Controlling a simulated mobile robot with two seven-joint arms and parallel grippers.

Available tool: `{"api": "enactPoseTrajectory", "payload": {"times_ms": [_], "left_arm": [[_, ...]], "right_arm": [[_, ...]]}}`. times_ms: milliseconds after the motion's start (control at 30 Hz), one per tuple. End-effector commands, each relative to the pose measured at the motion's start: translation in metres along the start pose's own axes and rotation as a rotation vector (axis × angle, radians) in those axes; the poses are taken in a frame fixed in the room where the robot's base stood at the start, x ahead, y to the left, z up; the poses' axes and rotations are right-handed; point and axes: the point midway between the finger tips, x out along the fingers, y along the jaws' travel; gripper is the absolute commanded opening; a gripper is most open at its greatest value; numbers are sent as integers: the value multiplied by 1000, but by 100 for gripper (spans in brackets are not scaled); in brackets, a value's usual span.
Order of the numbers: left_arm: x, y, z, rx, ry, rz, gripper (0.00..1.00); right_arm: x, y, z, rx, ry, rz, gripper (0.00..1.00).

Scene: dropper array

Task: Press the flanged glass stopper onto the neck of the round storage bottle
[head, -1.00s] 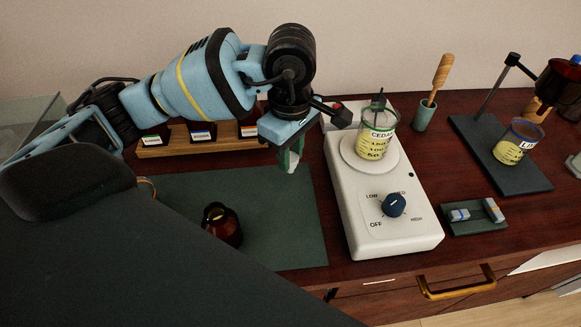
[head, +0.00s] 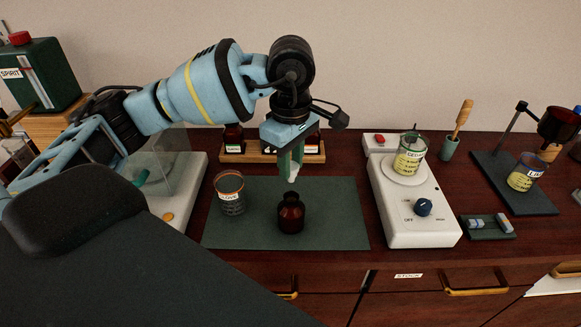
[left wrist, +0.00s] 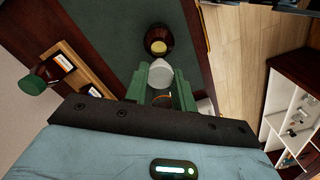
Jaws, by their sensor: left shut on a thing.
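The round storage bottle (head: 291,214) is brown glass and stands upright on the dark green mat (head: 340,205). In the left wrist view the bottle (left wrist: 158,41) shows just beyond the fingertips. My left gripper (head: 290,172) points down above the bottle, shut on a pale stopper (head: 293,179). In the left wrist view the stopper (left wrist: 160,75) sits between the green fingers of the left gripper (left wrist: 161,84). A gap shows between the stopper and the bottle neck in the head view. My right gripper is not in view.
A white stirrer plate (head: 415,215) carrying a beaker (head: 409,157) is to the right. A wooden rack (head: 245,154) with bottles is behind. The mat's right part is clear.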

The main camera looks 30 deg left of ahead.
Motion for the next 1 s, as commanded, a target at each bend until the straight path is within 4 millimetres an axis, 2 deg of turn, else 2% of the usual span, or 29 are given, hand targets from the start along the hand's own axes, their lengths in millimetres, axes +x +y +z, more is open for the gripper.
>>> {"api": "enactPoseTrajectory", "payload": {"times_ms": [433, 1000], "left_arm": [[5, 0, 0, 0, 0, -4, 6], [44, 0, 0, 1, -1, -5, 6]], "right_arm": [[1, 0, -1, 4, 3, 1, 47], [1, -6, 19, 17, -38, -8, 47]]}}
